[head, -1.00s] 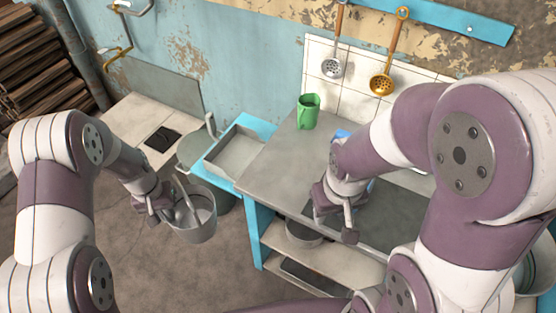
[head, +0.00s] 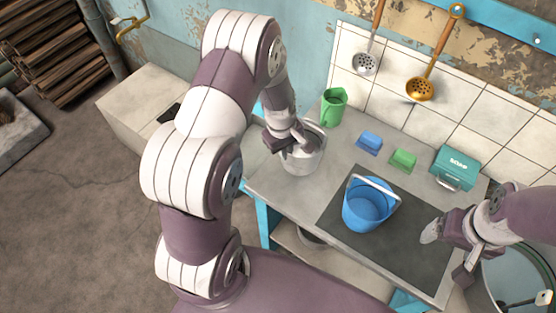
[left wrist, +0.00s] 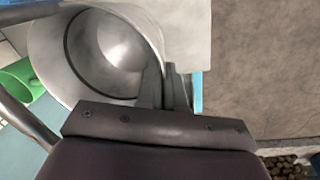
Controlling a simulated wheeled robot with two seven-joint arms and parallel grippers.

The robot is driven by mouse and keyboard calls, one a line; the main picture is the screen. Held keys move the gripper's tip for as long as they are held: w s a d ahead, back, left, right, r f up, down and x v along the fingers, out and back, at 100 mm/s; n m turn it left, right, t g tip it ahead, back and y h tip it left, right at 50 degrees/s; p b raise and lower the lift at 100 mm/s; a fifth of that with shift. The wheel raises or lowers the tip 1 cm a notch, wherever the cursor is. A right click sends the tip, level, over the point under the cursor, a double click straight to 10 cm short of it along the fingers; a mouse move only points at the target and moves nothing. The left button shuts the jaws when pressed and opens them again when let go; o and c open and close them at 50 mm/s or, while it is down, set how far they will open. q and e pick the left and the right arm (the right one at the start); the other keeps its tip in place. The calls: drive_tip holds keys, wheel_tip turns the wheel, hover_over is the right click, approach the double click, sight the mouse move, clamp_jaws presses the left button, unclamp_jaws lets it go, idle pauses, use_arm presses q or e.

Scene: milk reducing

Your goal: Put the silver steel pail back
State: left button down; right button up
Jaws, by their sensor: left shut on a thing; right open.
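The silver steel pail (head: 304,160) is at the left end of the grey counter (head: 290,202). I cannot tell whether its bottom touches the counter top. My left gripper (head: 283,143) is shut on the pail's wall at the rim, on the left side. In the left wrist view the shut fingers (left wrist: 165,88) pinch the rim, and the inside of the pail (left wrist: 118,40) looks empty. My right gripper (head: 446,256) is open and empty, right of the dark mat (head: 410,245).
A blue pail (head: 366,207) stands on the mat. Blue (head: 369,142) and green (head: 403,161) blocks and a teal soap box (head: 455,168) line the back. A large metal pot (head: 505,275) is at lower right.

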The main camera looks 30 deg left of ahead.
use_arm(q)
wheel_tip(320, 180, down, 6)
drive_tip(key=a, duration=0.2)
drive_tip(key=shift+s+a+f, duration=0.15)
drive_tip(key=shift+s+a, duration=0.1)
drive_tip(key=shift+s, duration=0.15)
drive_tip(key=c, duration=1.3)
unclamp_jaws()
drive_tip(key=shift+o, duration=0.2)
wheel_tip(320, 180, up, 12)
drive_tip(key=s, duration=0.1)
drive_tip(key=s+d+r+m, duration=0.7)
drive_tip(key=s+m, duration=0.3)
drive_tip(key=m, duration=0.2)
drive_tip(key=shift+s+r+y+b, duration=0.25)
drive_tip(key=shift+s+y+b, duration=0.05)
drive_tip(key=shift+s+b, duration=0.05)
